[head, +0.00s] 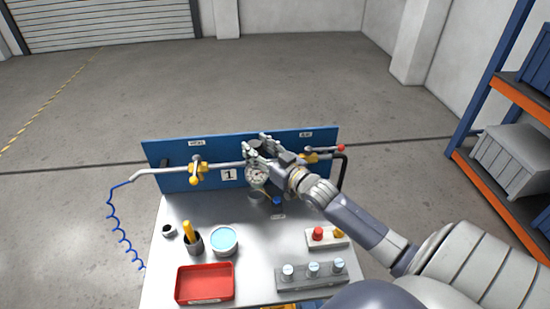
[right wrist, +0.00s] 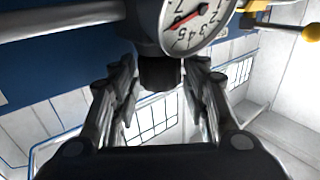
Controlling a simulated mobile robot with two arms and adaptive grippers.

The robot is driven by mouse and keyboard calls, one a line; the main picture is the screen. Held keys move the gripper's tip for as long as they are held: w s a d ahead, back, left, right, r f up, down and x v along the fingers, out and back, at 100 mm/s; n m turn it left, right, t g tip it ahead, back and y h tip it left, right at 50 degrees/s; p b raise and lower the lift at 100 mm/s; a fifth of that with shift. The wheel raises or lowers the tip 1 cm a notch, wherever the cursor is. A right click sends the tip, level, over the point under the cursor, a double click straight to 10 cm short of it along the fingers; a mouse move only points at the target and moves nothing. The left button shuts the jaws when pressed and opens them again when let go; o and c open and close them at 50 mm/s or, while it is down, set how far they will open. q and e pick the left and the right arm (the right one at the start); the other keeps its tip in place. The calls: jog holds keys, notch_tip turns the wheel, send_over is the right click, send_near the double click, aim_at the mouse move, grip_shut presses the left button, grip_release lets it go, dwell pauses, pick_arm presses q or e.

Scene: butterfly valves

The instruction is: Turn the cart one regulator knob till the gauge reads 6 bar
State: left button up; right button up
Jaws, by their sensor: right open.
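The cart (head: 178,216) stands in front of me with a blue back panel (head: 300,140) and a label "1" (head: 229,174). The regulator's dark knob (head: 254,144) sits on top of its body, above the round white gauge (head: 257,174). My right gripper (head: 258,147) is open, with its fingers on either side of the knob. In the right wrist view the dark knob (right wrist: 160,74) lies between the spread fingers (right wrist: 160,85); contact is not clear. The gauge (right wrist: 195,22) is cut off there; its red needle points left, near or past the 5. My left gripper is not in view.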

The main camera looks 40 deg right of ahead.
jog(key=s, duration=1)
jog(key=shift+d, duration=0.3)
